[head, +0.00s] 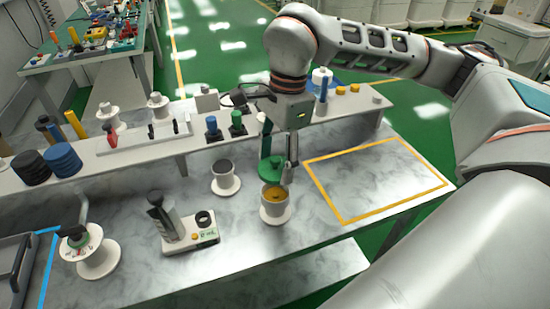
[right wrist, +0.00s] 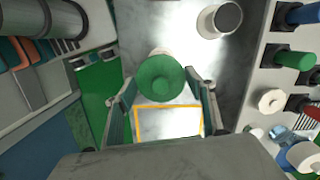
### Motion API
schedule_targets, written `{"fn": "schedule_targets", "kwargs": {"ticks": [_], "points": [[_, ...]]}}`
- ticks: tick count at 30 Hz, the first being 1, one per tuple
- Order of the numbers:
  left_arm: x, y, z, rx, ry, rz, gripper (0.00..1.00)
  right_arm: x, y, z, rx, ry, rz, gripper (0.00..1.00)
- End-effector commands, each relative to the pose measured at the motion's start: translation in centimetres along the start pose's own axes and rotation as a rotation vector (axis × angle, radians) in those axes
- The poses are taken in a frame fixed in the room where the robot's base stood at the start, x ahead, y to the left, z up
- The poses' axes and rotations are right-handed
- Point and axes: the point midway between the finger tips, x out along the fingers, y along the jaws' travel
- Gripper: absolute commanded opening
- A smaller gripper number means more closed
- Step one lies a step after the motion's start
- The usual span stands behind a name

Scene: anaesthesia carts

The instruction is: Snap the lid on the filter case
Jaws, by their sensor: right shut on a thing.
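The green lid (head: 271,169) is a round disc with a raised middle. My right gripper (head: 280,160) points down and is shut on it. The lid also shows between the fingers in the right wrist view (right wrist: 161,78). The filter case (head: 274,212) is a white round cup with an orange-yellow inside, upright on the marble bench below the lid. In the head view the lid is just above its far rim, and the orange inside still shows. In the right wrist view the lid covers most of the case. My left gripper is not in view.
A white cup with a dark top (head: 225,178) stands left of the case. A white device with a black lever (head: 190,230) stands further left. A raised shelf (head: 130,150) with several bottles runs behind. The yellow-outlined area (head: 375,180) on the right is empty.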

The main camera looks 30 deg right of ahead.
Motion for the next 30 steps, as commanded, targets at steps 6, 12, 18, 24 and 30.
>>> {"fn": "schedule_targets", "kwargs": {"ticks": [6, 12, 18, 24, 30], "points": [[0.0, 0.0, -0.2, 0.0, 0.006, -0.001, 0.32, 0.2, 0.0, 0.0, 0.002, -0.003, -0.001, 0.42], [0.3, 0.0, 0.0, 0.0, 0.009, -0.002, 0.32, 1.0, 0.0, -0.1, 0.001, -0.003, -0.001, 0.42], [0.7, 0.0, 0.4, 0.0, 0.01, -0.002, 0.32, 1.9, 0.0, -0.2, 0.001, -0.003, -0.002, 0.42], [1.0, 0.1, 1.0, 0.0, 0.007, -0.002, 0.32, 2.8, 0.0, -0.4, 0.001, -0.003, -0.001, 0.42], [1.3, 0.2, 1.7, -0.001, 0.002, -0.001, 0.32, 3.7, 0.0, -0.5, 0.001, -0.002, -0.001, 0.42]]}}
